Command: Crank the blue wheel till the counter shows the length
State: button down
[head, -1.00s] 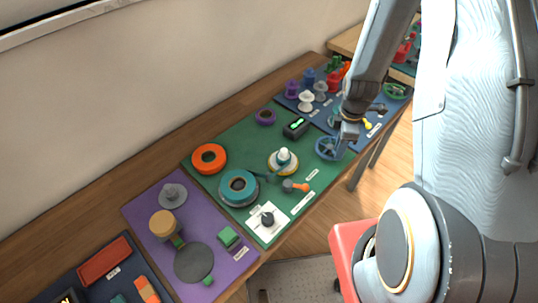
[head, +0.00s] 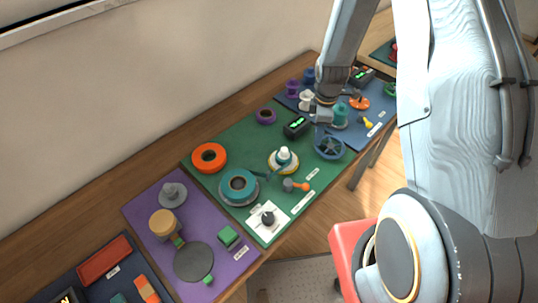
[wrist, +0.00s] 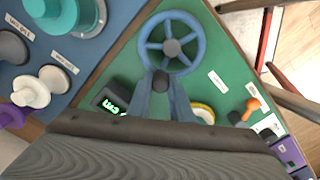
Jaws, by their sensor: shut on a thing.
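The blue wheel (head: 329,148) lies at the right end of the green mat, with spokes and a grey hub. It also shows in the wrist view (wrist: 171,43). My gripper (head: 322,120) is at the wheel's far rim; in the wrist view its blue-grey fingers (wrist: 161,88) are shut on a dark crank knob (wrist: 160,80) on that rim. The counter (head: 297,126) is a black box with lit green digits, left of the wheel. It also shows in the wrist view (wrist: 111,101), but turned, and I cannot read its digits surely.
A white-topped spool (head: 283,158), a teal spool (head: 239,186) and an orange ring (head: 209,158) stand farther left on the green mat (head: 228,145). A blue mat with several spools (head: 340,115) lies beyond the wheel. The table's front edge is close to the wheel.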

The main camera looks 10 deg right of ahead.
aim_at(340, 155)
jog(key=w+d, duration=0.1)
jog(key=w+d+b, duration=0.1)
jog(key=shift+w+d, duration=0.15)
jog(key=shift+d, duration=0.15)
jog(key=d, duration=0.2)
jog(key=s+d, duration=0.1)
jog(key=d, duration=0.1)
jog(key=shift+d, duration=0.35)
jog(key=shift+s+d+r+p, duration=0.1)
jog(key=shift+s+d+p, duration=0.3)
jog(key=shift+s, duration=0.2)
jog(key=shift+s+d+p, duration=0.4)
jog(key=shift+s, duration=0.15)
jog(key=s, duration=0.4)
jog(key=shift+a, duration=0.25)
jog(key=shift+s+a, duration=0.85)
jog(key=shift+a, duration=0.05)
